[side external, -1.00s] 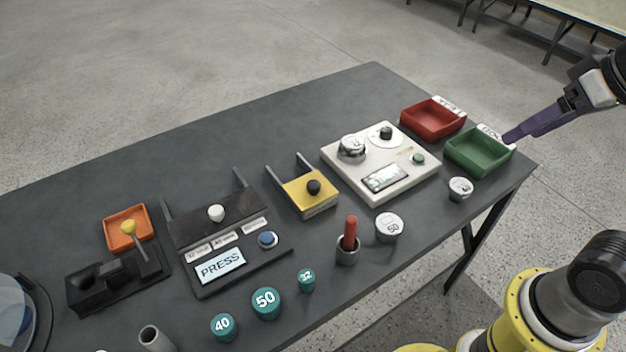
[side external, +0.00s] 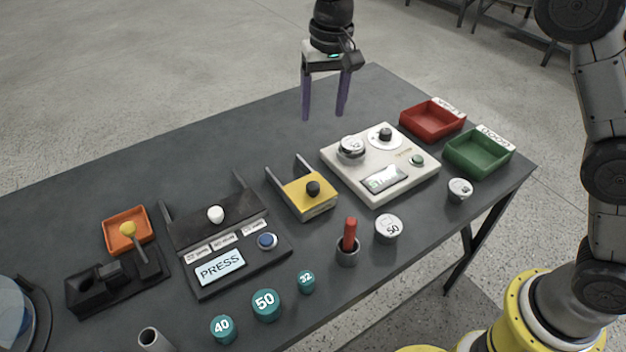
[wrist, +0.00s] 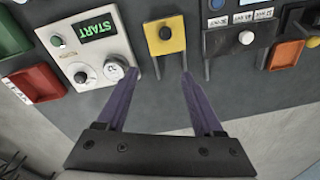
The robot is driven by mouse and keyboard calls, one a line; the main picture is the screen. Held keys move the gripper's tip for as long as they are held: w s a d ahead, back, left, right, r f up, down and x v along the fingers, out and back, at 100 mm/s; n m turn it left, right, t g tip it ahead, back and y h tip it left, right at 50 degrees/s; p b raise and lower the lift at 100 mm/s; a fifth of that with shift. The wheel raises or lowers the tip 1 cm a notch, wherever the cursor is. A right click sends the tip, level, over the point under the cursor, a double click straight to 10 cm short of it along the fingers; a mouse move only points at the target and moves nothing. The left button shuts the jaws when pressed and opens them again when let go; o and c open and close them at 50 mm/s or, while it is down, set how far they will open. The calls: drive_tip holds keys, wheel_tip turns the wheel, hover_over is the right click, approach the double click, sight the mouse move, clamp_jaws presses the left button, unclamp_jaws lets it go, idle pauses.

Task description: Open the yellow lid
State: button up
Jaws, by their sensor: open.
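The yellow lid (side external: 305,195) is a small flat panel with a black round knob (side external: 313,187) on it, between two dark rails on the table. It looks closed, lying flat. In the wrist view the yellow lid (wrist: 165,37) with its knob is at the top middle, ahead of my fingers. My gripper (side external: 323,118) is open and empty, with two purple fingers pointing down. It hangs above the table's far side, behind the lid and apart from it. In the wrist view my gripper (wrist: 158,75) shows its fingers spread wide.
A white machine (side external: 345,175) with dials and a screen stands just right of the lid. A black PRESS panel (side external: 205,285) is on the left. Red (side external: 408,128) and green (side external: 456,160) trays are at the right. A red-handled tool (side external: 350,233) stands in front. The table behind is bare.

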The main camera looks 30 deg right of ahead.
drive_tip(key=g, duration=0.1)
hover_over(313, 185)
wheel_tip(313, 185, down, 6)
wheel_tip(313, 185, down, 13)
drive_tip(key=shift+r, duration=0.15)
clamp_jaws()
idle(0.4)
drive_tip(key=shift+r, duration=0.1)
idle(1.0)
